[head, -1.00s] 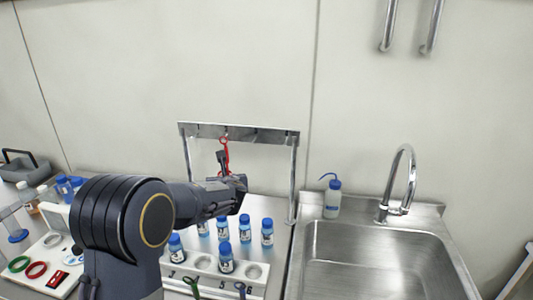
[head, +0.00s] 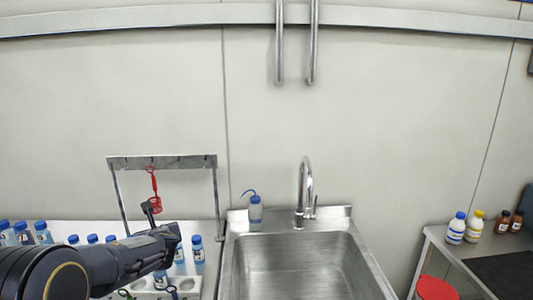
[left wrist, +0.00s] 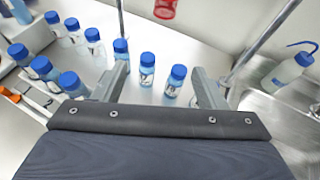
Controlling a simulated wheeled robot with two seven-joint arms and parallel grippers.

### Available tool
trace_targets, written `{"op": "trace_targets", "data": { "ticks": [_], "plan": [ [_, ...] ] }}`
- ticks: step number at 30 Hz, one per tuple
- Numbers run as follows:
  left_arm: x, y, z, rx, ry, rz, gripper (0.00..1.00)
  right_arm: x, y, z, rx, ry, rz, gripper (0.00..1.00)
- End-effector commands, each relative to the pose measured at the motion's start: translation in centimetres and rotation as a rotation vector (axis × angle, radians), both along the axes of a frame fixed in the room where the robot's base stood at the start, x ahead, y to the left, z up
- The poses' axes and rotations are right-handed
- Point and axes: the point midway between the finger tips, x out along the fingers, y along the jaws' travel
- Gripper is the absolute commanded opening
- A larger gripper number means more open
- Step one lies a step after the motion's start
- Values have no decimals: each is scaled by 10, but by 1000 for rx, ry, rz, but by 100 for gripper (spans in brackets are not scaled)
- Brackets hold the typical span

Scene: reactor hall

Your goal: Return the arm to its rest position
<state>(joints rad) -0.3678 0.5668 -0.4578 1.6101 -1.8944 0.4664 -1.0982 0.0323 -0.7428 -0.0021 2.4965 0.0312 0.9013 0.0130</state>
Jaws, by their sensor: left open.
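My left arm comes in from the lower left of the head view, with its gripper (head: 162,222) in front of a metal hanging rack (head: 160,161). A red tool (head: 154,190) hangs from the rack, just above and behind the gripper in this view. In the left wrist view my left gripper (left wrist: 158,85) is open, with its two fingers apart and nothing held between them. Blue-capped bottles show beyond the fingers, including one bottle (left wrist: 147,68) in the gap. The red tool's lower end (left wrist: 166,8) shows at the top. My right gripper is not in view.
A steel sink (head: 300,262) with a faucet (head: 304,190) is right of the rack. A wash bottle (head: 255,208) stands at its back left corner. A white bottle holder (head: 150,283) is below the gripper. A side counter (head: 450,247) with small bottles and a red lid (head: 437,288) is at right.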

Motion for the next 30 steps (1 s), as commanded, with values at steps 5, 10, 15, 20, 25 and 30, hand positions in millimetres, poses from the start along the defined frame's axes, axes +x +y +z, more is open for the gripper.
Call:
{"op": "trace_targets", "data": {
  "ticks": [5, 10, 15, 20, 25, 30],
  "plan": [
    [-22, 18, 5, -150, -36, 109, 65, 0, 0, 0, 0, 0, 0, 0],
    [-49, 34, 7, -328, -75, 236, 65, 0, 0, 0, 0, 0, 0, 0],
    [-93, 50, 7, -588, -129, 429, 65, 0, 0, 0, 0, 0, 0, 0],
    [-150, 58, 3, -907, -191, 672, 65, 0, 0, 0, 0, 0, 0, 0],
    [-244, 41, -7, -1391, -261, 1073, 65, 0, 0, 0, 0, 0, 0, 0],
    [-343, -17, -20, -1881, -265, 1558, 65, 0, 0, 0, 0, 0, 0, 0]
  ]
}}
